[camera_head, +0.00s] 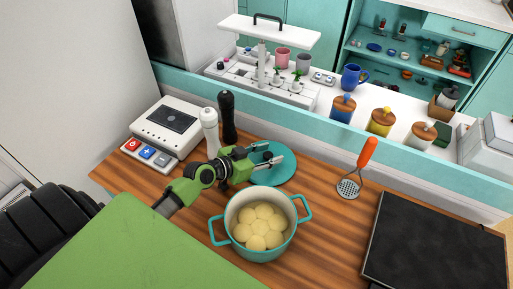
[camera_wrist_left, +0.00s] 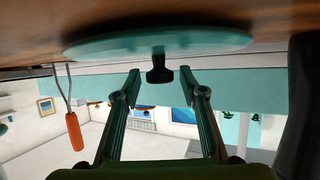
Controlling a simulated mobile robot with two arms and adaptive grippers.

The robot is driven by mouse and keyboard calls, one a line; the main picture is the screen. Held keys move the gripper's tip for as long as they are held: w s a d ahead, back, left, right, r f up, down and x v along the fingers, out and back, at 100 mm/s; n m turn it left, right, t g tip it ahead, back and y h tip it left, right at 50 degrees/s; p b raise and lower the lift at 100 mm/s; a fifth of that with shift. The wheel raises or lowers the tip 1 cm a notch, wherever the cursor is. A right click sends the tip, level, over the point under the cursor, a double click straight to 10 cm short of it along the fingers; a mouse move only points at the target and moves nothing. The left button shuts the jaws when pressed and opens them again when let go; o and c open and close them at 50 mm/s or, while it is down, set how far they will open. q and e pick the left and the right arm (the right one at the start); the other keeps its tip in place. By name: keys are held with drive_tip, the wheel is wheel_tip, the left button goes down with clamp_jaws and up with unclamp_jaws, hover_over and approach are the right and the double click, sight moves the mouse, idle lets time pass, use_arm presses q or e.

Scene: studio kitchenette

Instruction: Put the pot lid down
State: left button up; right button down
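The teal pot lid (camera_head: 277,178) lies flat on the wooden counter, just behind the pot. Its black knob (camera_wrist_left: 160,68) shows in the wrist view, where the picture is upside down. My left gripper (camera_head: 275,157) is over the lid and hides part of it. Its two fingers are spread on either side of the knob, with a visible gap to each, so it is open. The teal pot (camera_head: 264,254) stands in front of the lid, uncovered, with several pale yellow round pieces inside. My right gripper is not in view.
A slotted spoon with an orange handle (camera_head: 368,150) is right of the lid. A black mill (camera_head: 227,116) and a white mill (camera_head: 210,132) stand close behind my left arm. A white appliance (camera_head: 167,130) is at left, a dark flat panel (camera_head: 437,245) at right.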

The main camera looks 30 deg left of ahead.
use_arm(q)
drive_tip(key=shift+r+p, duration=0.5)
drive_tip(key=shift+r, duration=0.3)
drive_tip(key=shift+s+a+f+b, duration=0.15)
drive_tip(key=shift+s+b, duration=0.15)
drive_tip(key=shift+s, duration=0.15)
drive_tip(key=shift+s+a+f+b, duration=0.15)
drive_tip(key=shift+s+b, duration=0.1)
drive_tip(key=shift+s, duration=0.15)
drive_tip(key=b+v, duration=0.1)
drive_tip(key=v, duration=0.7)
drive_tip(key=shift+s+r, duration=0.15)
drive_tip(key=shift+r, duration=0.1)
drive_tip(key=shift+v, duration=0.95)
drive_tip(key=shift+r, duration=0.1)
